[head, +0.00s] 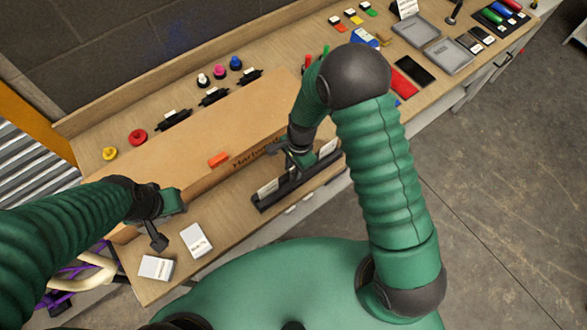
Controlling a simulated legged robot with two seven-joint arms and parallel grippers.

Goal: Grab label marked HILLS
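No label can be read clearly as HILLS; the print is too small. A black rack (295,187) near the table's front edge holds white labels, one at its left end (268,188) and one at its right end (328,147). My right gripper (299,158) is just above and behind the middle of this rack, partly hidden by its own arm, and whether it touches a label is unclear. My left gripper (160,225) is over the table's left front, behind two white printed boxes (196,241) (155,268). Its finger gap does not show clearly.
A long cardboard box (185,140) lies behind the rack, with an orange item (219,160) on it. Black clamps (214,97) and coloured knobs (138,137) stand along the back. Grey trays (415,31), a dark tablet (415,71) and markers fill the right end.

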